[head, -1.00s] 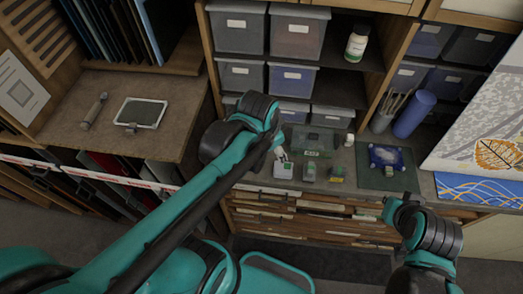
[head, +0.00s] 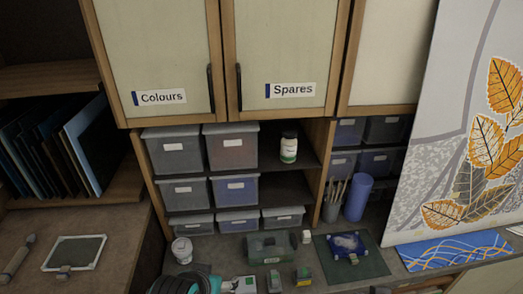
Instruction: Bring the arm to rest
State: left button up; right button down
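My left arm (head: 185,284) shows only as a black and teal piece at the bottom edge of the head view, left of the middle, in front of the counter. Its gripper does not show. Of my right arm, at most a dark sliver shows at the bottom edge, right of the middle, and its gripper is out of view. Whether either gripper is open or shut is hidden.
Small boxes (head: 303,276), a clear green-tinted case (head: 271,246) and a white tub (head: 182,250) stand on the counter. A green mat (head: 378,267) bears a blue-and-white item (head: 349,245). A leaf-patterned panel (head: 440,140) stands right.

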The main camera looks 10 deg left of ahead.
pick_arm(q)
notch_tip(320, 180, down, 18)
jog(key=b, duration=1.7)
jog(key=shift+f, duration=0.25)
jog(key=shift+o, duration=0.6)
